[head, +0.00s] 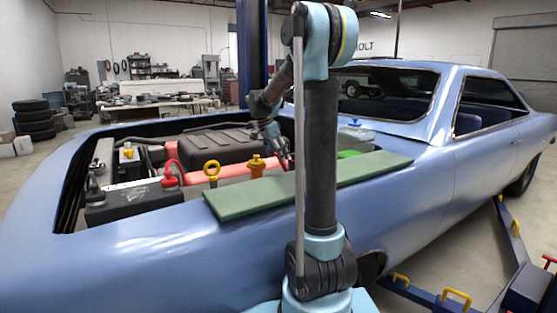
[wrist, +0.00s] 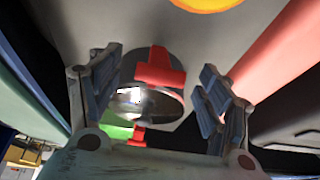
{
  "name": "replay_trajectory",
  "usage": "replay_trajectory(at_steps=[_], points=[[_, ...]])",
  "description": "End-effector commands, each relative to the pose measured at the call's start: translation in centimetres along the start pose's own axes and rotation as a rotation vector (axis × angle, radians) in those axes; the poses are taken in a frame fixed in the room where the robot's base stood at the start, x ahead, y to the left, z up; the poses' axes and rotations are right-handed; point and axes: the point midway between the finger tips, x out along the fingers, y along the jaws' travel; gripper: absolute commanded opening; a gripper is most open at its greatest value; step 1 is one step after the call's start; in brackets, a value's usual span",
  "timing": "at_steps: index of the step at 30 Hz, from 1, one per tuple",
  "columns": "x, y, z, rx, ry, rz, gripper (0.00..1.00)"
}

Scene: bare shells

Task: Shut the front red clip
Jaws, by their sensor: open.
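In the wrist view a red, T-shaped clip (wrist: 159,68) shows at the upper edge of a round, shiny grey part (wrist: 150,100). A smaller red clip (wrist: 139,134) shows at the opposite edge. My gripper (wrist: 161,76) is open, with one finger on each side of the front clip in the picture. I see no contact.
A green pad (head: 375,167) lies along the blue fender.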

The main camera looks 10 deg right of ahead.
Motion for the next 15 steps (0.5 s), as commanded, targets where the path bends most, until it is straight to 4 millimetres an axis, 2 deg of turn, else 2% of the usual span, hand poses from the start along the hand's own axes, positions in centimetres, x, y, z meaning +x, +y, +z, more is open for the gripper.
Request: replay_trajectory(at_steps=[6, 15], points=[[1.6, 0.0, 0.0, 0.000, 0.000, 0.000, 0.71], [1.8, 0.0, 0.0, -0.001, 0.000, 0.000, 0.71]])
